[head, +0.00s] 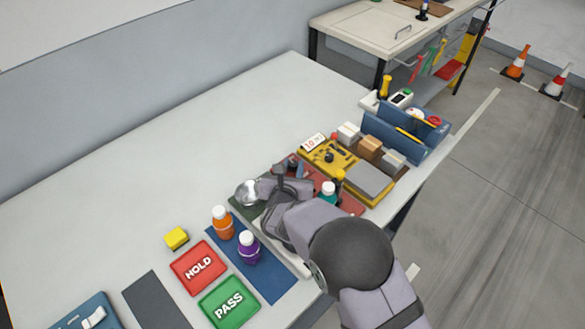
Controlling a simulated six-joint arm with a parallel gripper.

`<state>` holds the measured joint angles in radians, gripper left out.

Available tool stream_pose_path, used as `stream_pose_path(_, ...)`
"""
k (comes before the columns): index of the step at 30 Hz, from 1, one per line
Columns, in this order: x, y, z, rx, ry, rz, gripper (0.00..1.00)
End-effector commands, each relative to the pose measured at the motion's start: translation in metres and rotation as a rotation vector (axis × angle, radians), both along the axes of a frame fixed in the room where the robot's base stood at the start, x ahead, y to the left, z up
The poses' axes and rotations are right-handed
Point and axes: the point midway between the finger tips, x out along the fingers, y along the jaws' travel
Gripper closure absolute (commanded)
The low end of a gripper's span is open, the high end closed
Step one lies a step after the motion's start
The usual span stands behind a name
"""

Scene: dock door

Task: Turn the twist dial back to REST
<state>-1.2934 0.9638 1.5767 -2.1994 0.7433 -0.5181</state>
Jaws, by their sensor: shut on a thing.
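My gripper (281,178) is low over the middle of the bench, between a dark green mat and a red board. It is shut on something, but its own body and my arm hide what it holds. I cannot make out a dial between the fingers. A yellow panel (313,160) lies just up and right of the gripper, with a small black knob (329,157) on top, apart from the fingers. No REST marking is readable.
A silver rounded thing (248,191) sits just left of my gripper. An orange bottle (222,222), a purple bottle (248,247) and HOLD (199,267) and PASS (230,302) pads lie lower left. Blue bins (392,137) stand right. The bench's upper left is clear.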

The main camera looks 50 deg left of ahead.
Motion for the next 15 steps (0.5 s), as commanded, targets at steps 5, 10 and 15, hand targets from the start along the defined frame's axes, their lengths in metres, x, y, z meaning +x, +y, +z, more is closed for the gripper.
stream_pose_path(5,0.0000,0.0004,0.0012,0.001,0.000,0.000,0.58)
stream_pose_path(10,-0.0001,0.0002,0.0007,0.001,0.000,-0.001,0.58)
stream_pose_path(15,-0.0009,-0.0003,0.0006,0.000,0.000,-0.001,0.58)
